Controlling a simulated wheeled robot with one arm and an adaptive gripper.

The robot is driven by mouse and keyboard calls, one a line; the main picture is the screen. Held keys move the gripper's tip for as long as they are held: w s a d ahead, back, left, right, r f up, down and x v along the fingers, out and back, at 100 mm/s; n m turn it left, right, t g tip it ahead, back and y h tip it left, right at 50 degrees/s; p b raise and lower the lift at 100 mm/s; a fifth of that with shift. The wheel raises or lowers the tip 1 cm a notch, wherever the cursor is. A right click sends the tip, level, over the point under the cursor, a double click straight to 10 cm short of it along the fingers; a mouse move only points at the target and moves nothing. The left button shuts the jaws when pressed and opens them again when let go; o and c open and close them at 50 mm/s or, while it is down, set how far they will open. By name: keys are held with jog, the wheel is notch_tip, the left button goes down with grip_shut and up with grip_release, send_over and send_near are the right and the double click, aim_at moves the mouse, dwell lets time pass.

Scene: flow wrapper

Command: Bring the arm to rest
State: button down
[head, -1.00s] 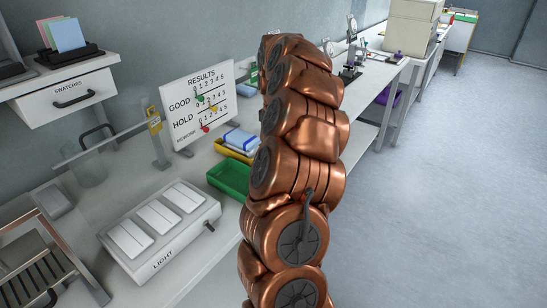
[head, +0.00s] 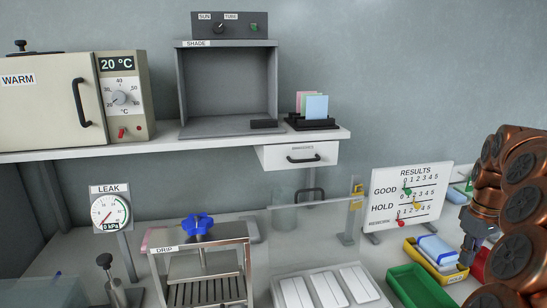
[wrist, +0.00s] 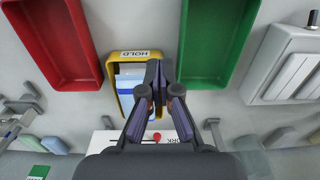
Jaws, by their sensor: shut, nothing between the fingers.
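My copper arm (head: 525,200) stands at the right edge of the head view, folded and partly cut off by the frame. My gripper (wrist: 157,70) is shut and empty, with its fingertips together in the middle of the wrist view. It hangs over the bench, in front of the yellow HOLD tray (wrist: 111,82). The HOLD tray holds a blue and white pack (wrist: 131,85). In the head view the gripper (head: 473,245) is small and dark beside this tray, partly hidden by my arm.
A green tray (wrist: 205,78) and a red tray (wrist: 57,45) flank the HOLD tray. The RESULTS board (head: 408,196) stands behind them. The light box (head: 330,290), DRIP rack (head: 205,275) and LEAK gauge (head: 111,212) line the bench. A shelf (head: 215,142) runs above.

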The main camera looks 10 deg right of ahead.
jog(key=s+a+r+n+p, duration=0.1)
jog(key=s+a+r, duration=0.15)
jog(key=a, duration=0.95)
jog(key=s+a+r+p, duration=0.2)
jog(key=a+r, duration=0.1)
jog(key=a, duration=1)
jog(key=s+a+f+p, duration=0.1)
jog(key=s+a, duration=0.2)
jog(key=s, duration=0.3)
jog(key=s+a+f+m+g+p, duration=0.1)
jog(key=s+a+f, duration=0.1)
jog(key=s+a, duration=0.2)
jog(key=s+a+f+m+p, duration=0.1)
jog(key=s+a, duration=0.3)
jog(key=s, duration=0.6)
jog(key=shift+s+a+f+g, duration=0.15)
jog(key=shift+a+f+g, duration=0.1)
jog(key=shift+g, duration=0.15)
